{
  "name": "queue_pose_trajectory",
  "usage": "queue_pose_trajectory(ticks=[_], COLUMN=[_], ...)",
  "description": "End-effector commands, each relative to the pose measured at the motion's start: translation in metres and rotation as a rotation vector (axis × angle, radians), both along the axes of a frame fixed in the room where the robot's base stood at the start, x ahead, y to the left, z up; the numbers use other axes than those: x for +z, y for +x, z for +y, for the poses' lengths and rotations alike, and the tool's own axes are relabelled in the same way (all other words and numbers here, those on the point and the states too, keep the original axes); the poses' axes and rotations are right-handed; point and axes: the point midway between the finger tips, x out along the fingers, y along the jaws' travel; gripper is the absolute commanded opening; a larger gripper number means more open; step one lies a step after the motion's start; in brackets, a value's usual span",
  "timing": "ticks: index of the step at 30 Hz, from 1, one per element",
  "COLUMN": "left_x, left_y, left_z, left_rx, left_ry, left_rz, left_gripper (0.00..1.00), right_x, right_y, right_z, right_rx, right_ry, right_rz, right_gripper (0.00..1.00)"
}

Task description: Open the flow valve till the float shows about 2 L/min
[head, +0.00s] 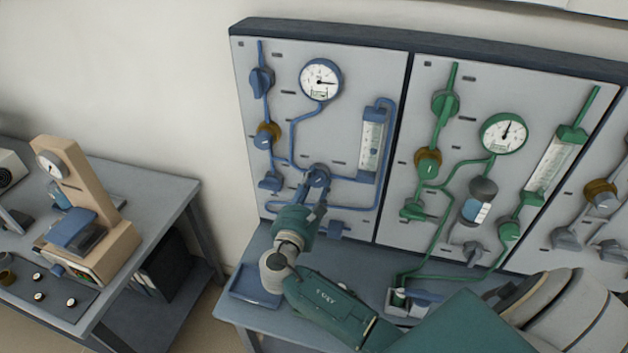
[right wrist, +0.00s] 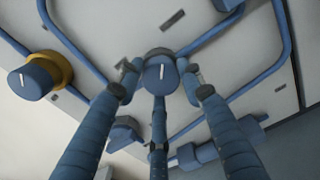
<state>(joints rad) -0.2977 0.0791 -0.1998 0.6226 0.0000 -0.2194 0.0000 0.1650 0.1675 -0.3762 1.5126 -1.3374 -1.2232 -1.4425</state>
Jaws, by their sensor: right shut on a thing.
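A blue round valve knob (head: 319,174) with a white pointer line sits low on the blue-piped panel. In the right wrist view the knob (right wrist: 160,76) faces me, its line close to upright and slightly tilted. My right gripper (head: 316,190) is at this knob; in the right wrist view its fingers (right wrist: 160,88) stand on both sides and below it, shut on it. The blue-framed flow tube (head: 371,146) with a white scale is to the right of the knob; its float is too small to read. My left gripper is not in view.
A dial gauge (head: 320,80) is above the knob. A blue knob with a yellow-brown collar (head: 267,134) is up and left. A green-piped panel (head: 395,155) stands to the right. A blue tray (head: 236,292) lies on the bench below.

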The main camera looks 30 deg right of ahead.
Motion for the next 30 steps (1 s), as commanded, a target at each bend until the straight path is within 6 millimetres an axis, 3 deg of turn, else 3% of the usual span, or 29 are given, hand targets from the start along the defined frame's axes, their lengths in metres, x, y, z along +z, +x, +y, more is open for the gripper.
queue_pose_trajectory(ticks=[7, 8, 10, 22, 30], left_x=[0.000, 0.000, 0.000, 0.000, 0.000], left_y=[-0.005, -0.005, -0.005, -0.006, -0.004], left_z=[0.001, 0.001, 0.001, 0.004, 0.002], left_rx=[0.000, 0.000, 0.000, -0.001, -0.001], left_ry=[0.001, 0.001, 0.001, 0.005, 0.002], left_rz=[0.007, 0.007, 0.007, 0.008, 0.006], left_gripper=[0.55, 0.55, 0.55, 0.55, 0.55], right_x=[0.006, 0.006, 0.006, 0.003, 0.002], right_y=[0.001, 0.001, 0.001, -0.005, -0.040], right_z=[-0.002, -0.002, -0.002, 0.006, 0.046], right_rx=[-0.004, -0.004, -0.004, -0.001, 0.000], right_ry=[-0.010, -0.010, -0.011, -0.006, -0.003], right_rz=[-0.007, -0.007, -0.007, -0.002, -0.001], right_gripper=[0.11, 0.43, 0.55, 0.55, 0.55])
